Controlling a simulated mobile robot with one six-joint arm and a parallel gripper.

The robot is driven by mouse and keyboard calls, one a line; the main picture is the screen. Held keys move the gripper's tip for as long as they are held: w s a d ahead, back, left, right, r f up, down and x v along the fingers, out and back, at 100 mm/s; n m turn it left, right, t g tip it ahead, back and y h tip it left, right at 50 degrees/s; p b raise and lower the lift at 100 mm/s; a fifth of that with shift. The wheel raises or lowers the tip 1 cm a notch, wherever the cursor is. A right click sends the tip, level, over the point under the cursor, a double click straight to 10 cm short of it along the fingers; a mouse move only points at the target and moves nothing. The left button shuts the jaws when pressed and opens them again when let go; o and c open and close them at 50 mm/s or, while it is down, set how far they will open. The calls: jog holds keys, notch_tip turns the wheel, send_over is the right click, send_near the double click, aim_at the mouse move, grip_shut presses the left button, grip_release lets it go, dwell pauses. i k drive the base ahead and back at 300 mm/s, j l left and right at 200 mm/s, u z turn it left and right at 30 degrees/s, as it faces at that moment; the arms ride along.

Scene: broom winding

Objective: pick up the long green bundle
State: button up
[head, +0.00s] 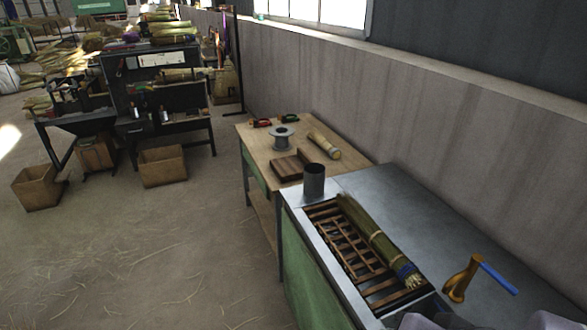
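The long green bundle (368,232) lies slantwise on a slatted wooden rack set into the metal-topped bench, at the lower right of the head view. It runs from the upper left to the lower right. Nothing holds the bundle. I do not make out my gripper's fingers; only grey parts, perhaps of my own arm, show at the bottom right edge.
The metal-topped bench (372,186) bears a dark cylinder (314,181) and a brass piece with a blue handle (464,277). Behind it, a wooden table (262,150) holds a spool (282,138) and a shorter bundle (324,145).

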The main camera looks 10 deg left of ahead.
aim_at(408, 273)
jog(key=i+j+z, duration=0.7)
jog(key=j, duration=0.25)
jog(key=i+j+z, duration=0.1)
jog(key=j+z, duration=0.15)
jog(key=j, duration=0.15)
jog(key=i+j+z, duration=0.1)
jog(key=j+z, duration=0.15)
jog(key=j, duration=0.15)
